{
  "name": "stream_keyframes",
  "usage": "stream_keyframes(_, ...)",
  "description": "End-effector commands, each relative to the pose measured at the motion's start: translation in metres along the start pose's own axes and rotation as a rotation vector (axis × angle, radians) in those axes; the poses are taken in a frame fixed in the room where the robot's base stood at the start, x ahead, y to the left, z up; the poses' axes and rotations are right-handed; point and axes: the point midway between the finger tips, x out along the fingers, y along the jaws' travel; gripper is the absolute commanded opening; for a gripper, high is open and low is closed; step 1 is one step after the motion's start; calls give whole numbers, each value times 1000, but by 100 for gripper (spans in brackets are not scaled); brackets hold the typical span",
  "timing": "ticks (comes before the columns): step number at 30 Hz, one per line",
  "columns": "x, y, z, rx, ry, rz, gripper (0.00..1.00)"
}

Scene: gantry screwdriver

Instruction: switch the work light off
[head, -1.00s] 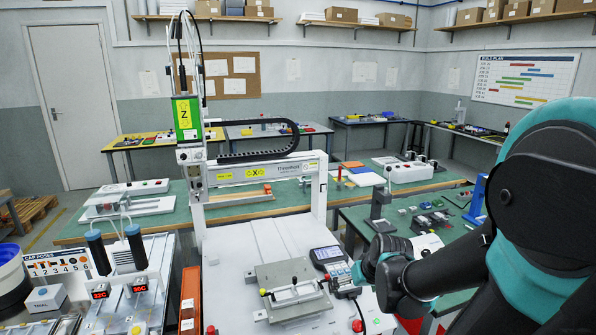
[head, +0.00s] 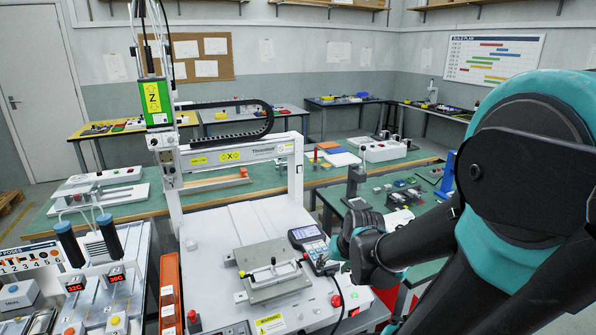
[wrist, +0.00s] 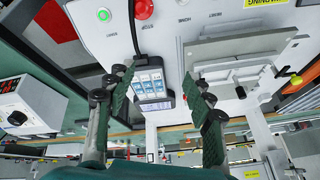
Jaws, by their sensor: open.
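I cannot pick out the work light or a switch marked for it. The gantry machine (head: 236,152) stands on the bench, with a grey handheld pendant (head: 308,237) on its white deck. The pendant (wrist: 150,78) shows in the wrist view between my fingers, with blue-white keys and a lit screen. My gripper (wrist: 160,88) is open and empty, and cannot be seen to touch the pendant. In the head view my gripper (head: 332,258) is just right of the pendant. A green lit button (wrist: 104,14) and a red button (wrist: 144,8) sit on the deck.
A clamped grey fixture plate (head: 268,268) lies left of the pendant. Two temperature displays (head: 75,287) are at the lower left. A green-topped bench (head: 385,195) with small parts is on the right. A white box with knobs (head: 383,150) stands behind.

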Motion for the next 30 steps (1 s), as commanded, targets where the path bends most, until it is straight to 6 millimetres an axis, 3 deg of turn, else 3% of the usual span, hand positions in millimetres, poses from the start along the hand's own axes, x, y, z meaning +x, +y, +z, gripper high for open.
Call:
stream_keyframes(1,4,-8,-21,31,24,-33,43)
stream_keyframes(12,34,-54,-156,285,193,-285,0)
stream_keyframes(21,64,-66,-259,520,318,-476,0)
stream_keyframes(30,100,-54,-349,776,432,-655,0)
